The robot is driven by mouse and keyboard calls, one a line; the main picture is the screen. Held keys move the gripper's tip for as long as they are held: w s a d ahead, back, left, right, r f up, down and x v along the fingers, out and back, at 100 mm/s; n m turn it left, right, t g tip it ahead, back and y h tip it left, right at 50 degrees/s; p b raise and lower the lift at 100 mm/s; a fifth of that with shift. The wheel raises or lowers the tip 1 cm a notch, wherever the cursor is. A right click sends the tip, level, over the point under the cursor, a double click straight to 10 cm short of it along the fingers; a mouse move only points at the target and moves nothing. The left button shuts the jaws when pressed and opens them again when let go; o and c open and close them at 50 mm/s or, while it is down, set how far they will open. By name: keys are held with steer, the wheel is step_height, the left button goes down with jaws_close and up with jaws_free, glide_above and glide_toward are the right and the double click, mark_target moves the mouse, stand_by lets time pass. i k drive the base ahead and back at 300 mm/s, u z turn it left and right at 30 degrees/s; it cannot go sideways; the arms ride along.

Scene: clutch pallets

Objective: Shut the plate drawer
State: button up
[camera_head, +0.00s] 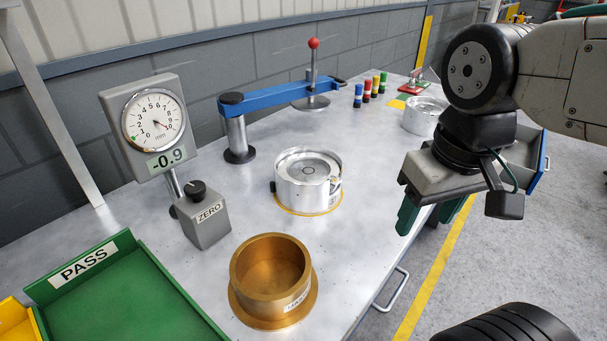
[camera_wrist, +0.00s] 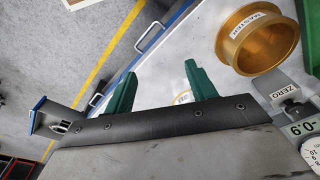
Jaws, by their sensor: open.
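A grey drawer with a blue front (camera_head: 543,162) juts out from the bench's right side, partly hidden behind my arm. In the wrist view the open drawer (camera_wrist: 60,116) shows at the left, with its blue edge outward; its near part is hidden by my gripper's body. I cannot read a label on it. My gripper (camera_head: 430,214) hangs near the bench's right edge, in front of the drawer in the head view, and its two green fingers are apart. The fingers also show in the wrist view (camera_wrist: 160,72), with nothing between them.
On the bench stand a brass master ring (camera_head: 270,275), a silver clutch part (camera_head: 307,180), a dial gauge (camera_head: 154,122) and a blue-armed fixture (camera_head: 270,97). A green PASS tray (camera_head: 125,300) is front left. A bench-side handle (camera_head: 392,289) protrudes.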

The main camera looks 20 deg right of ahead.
mark_target(525, 161)
steer(key=z, duration=0.3)
steer(key=k, duration=0.5)
steer(key=z, duration=1.9)
steer(key=i, duration=1.4)
steer(key=u, duration=0.7)
steer(key=i, duration=0.75)
steer(key=u, duration=0.75)
